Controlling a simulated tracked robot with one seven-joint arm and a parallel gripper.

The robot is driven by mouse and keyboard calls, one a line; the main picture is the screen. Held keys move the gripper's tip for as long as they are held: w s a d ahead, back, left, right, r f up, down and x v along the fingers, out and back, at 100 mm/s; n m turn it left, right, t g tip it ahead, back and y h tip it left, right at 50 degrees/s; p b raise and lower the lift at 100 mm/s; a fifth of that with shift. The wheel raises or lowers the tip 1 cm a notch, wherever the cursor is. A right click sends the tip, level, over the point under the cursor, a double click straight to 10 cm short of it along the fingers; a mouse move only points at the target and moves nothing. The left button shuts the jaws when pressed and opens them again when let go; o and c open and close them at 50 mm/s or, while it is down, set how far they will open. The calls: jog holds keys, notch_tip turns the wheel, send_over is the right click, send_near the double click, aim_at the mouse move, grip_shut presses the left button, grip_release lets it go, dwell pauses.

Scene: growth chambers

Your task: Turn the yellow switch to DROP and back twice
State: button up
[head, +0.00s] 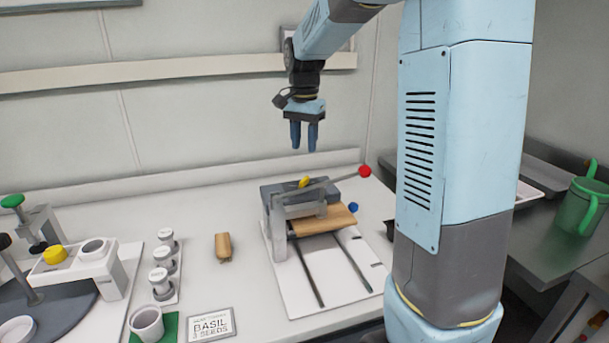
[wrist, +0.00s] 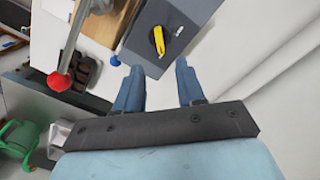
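The yellow switch (head: 304,182) sits on top of a grey box (head: 272,188) on the press-like device on the bench. In the wrist view the yellow switch (wrist: 159,40) is a small handle on a dark round base, set on the grey box top (wrist: 185,18). Any DROP lettering is too small to read. My gripper (head: 304,148) hangs above the device, fingers pointing down, apart from the switch. In the wrist view my gripper (wrist: 155,72) has its two fingers spread with nothing between them.
A metal lever with a red ball (head: 365,171) rises at the device's right, and a blue knob (head: 353,207) sits below it. A wooden block (head: 325,220) lies under the frame. White jars (head: 160,283) and a basil sign (head: 210,325) stand left. A green watering can (head: 581,205) is at right.

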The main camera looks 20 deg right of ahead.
aim_at(304, 178)
notch_tip(304, 178, down, 10)
jog(key=shift+f, duration=0.1)
dwell(0.4)
jog(key=shift+c, duration=0.5)
grip_shut()
